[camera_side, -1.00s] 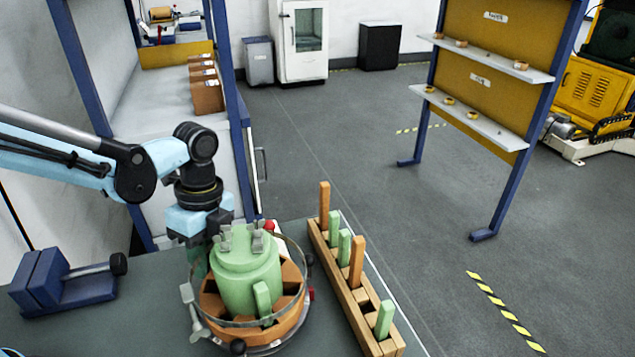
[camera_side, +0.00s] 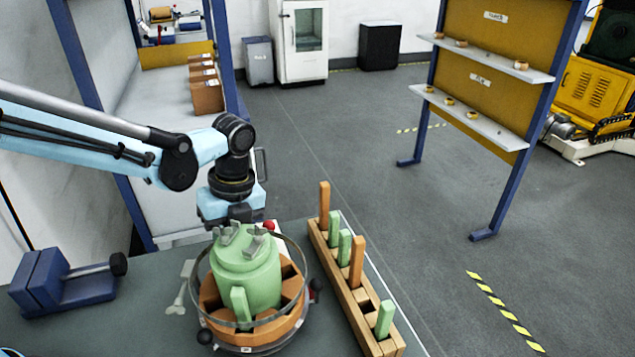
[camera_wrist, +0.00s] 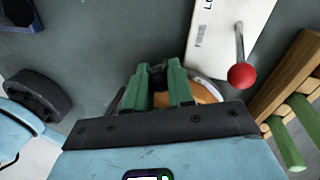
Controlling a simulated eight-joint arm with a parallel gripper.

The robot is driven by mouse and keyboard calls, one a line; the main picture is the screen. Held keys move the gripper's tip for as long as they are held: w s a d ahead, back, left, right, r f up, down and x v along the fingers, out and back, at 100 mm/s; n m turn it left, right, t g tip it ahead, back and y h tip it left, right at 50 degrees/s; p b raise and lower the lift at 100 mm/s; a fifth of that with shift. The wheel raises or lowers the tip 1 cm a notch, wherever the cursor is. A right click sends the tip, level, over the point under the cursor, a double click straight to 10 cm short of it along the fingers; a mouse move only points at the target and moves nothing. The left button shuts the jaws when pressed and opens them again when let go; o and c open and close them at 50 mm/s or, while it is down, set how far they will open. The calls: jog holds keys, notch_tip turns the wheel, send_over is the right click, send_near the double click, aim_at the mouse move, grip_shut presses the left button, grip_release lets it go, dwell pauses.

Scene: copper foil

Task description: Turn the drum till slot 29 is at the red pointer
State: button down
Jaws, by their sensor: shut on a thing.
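The drum, an orange slotted ring (camera_side: 262,332) around a green hub (camera_side: 245,275), stands on the bench inside a clear rim. Its slot numbers cannot be read. Small dark knobs (camera_side: 205,337) stick out from its edge. My gripper is behind the hub in the side view, its fingertips hidden there. In the wrist view its green fingers (camera_wrist: 163,78) are closed around a dark piece (camera_wrist: 158,72) at the drum's edge, with a little orange showing beside them. A small red part (camera_side: 313,295), possibly the pointer, shows at the drum's right side.
A red-balled lever (camera_wrist: 241,76) stands over a white labelled plate (camera_wrist: 208,40) close to my gripper. A wooden rack (camera_side: 345,290) with green and orange bars is right of the drum. A blue block device (camera_side: 65,285) is at left. A grey lever-like piece (camera_side: 180,292) is beside the drum.

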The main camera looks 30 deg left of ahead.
jog(key=shift+w+d+m, duration=0.55)
jog(key=shift+w+m, duration=0.1)
jog(key=shift+m, duration=0.35)
jog(key=shift+d, duration=0.1)
jog(key=c, duration=1)
grip_release()
jog(key=shift+w+r, duration=0.1)
jog(key=shift+r, duration=0.05)
jog(key=r, duration=0.4)
jog(key=w+d+r, duration=0.1)
jog(key=r, duration=0.6)
jog(key=shift+w+d+r, duration=0.25)
jog(key=shift+w+r, duration=0.05)
jog(key=shift+w, duration=0.05)
